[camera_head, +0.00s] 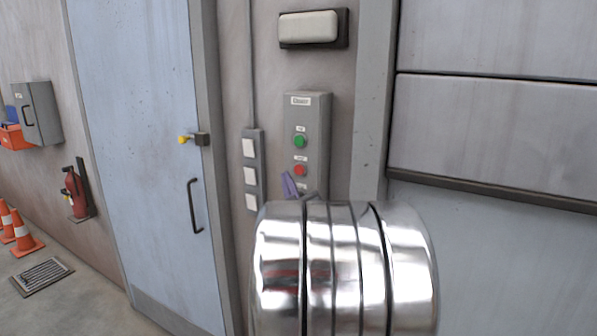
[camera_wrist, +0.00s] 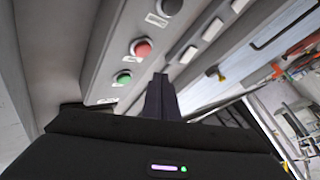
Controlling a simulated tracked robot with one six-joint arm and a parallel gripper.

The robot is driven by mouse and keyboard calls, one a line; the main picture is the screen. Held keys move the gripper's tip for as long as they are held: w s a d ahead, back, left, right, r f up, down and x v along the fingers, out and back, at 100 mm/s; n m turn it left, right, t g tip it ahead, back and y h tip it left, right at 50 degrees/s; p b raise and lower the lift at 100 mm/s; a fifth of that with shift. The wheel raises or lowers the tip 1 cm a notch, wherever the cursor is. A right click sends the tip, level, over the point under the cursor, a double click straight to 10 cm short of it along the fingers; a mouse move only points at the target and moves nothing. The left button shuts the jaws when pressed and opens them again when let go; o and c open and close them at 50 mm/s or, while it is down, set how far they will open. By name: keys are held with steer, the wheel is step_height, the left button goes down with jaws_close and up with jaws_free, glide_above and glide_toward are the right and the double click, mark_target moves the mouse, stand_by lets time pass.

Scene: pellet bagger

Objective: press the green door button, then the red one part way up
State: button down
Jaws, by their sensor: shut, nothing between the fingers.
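The grey door control box (camera_head: 319,120) is on the wall beside the large door. Its green button (camera_head: 300,141) is above its red button (camera_head: 300,170). In the wrist view, which is turned, the green button (camera_wrist: 122,77) and red button (camera_wrist: 141,47) both show, with a black button (camera_wrist: 170,6) farther up. My gripper (camera_head: 289,186) is shut and empty, just below the red button in the head view. In the wrist view its fingers (camera_wrist: 160,90) are right of the green button; contact cannot be told. The large panelled door (camera_head: 490,125) has a thick dark strip, with a pale surface below.
A switch strip (camera_head: 250,175) is left of the box, and a wall lamp (camera_head: 310,28) above it. A blue door (camera_head: 150,130) with a handle, a fire extinguisher (camera_head: 74,195) and orange cones (camera_head: 22,232) are farther left. My shiny arm hides the wall below the box.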

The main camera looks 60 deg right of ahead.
steer(key=a, duration=0.3)
steer(key=shift+s+a, duration=0.2)
stand_by(0.7)
